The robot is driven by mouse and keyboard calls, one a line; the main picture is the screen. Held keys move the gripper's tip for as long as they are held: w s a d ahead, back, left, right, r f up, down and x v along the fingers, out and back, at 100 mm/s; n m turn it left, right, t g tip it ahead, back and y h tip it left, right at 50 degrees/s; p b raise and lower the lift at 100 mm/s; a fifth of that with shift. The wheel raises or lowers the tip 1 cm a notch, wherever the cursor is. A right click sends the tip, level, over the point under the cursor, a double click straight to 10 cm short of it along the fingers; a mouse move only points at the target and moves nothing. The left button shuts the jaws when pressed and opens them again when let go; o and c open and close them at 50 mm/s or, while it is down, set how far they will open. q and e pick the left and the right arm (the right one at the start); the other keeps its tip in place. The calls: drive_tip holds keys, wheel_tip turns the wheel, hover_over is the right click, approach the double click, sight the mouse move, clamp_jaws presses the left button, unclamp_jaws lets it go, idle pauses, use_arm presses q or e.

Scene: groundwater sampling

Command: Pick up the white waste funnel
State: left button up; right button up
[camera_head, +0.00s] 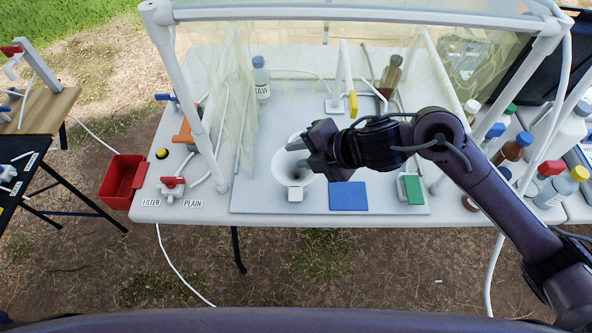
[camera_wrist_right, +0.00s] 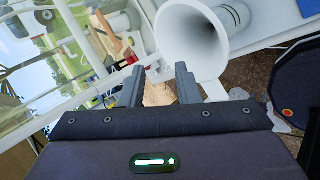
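The white waste funnel (camera_head: 293,168) stands on the grey tray near the front of the table in the head view, with a small white block at its front edge. My right gripper (camera_head: 297,152) reaches over it from the right, its fingers above or beside the funnel's rim. In the right wrist view the funnel's wide mouth (camera_wrist_right: 205,35) is just beyond the right finger. That gripper (camera_wrist_right: 160,85) is open, with nothing seen between its fingers; whether it touches the funnel I cannot tell. My left gripper is not in view.
A blue mat (camera_head: 348,196) and a green-topped block (camera_head: 413,190) lie right of the funnel. Clear film hangs from a white pipe frame (camera_head: 187,85) around the work area. A red bin (camera_head: 122,180) hangs at the table's left. Several bottles (camera_head: 513,148) stand at the right.

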sight(296, 180)
drive_tip(key=d+n+g+h, duration=0.2)
drive_tip(key=d+n+g, duration=0.15)
drive_tip(key=d, duration=0.35)
drive_tip(key=shift+t, duration=0.25)
drive_tip(key=x, duration=0.2)
drive_tip(key=p+x, duration=0.1)
drive_tip(key=x, duration=0.2)
drive_tip(key=s+x, duration=0.1)
drive_tip(key=x, duration=0.1)
drive_tip(key=shift+a+f, duration=0.2)
drive_tip(key=shift+f, duration=0.2)
drive_tip(key=shift+w+a+f, duration=0.15)
drive_tip(key=shift+f, duration=0.2)
drive_tip(key=shift+c, duration=0.4)
clamp_jaws()
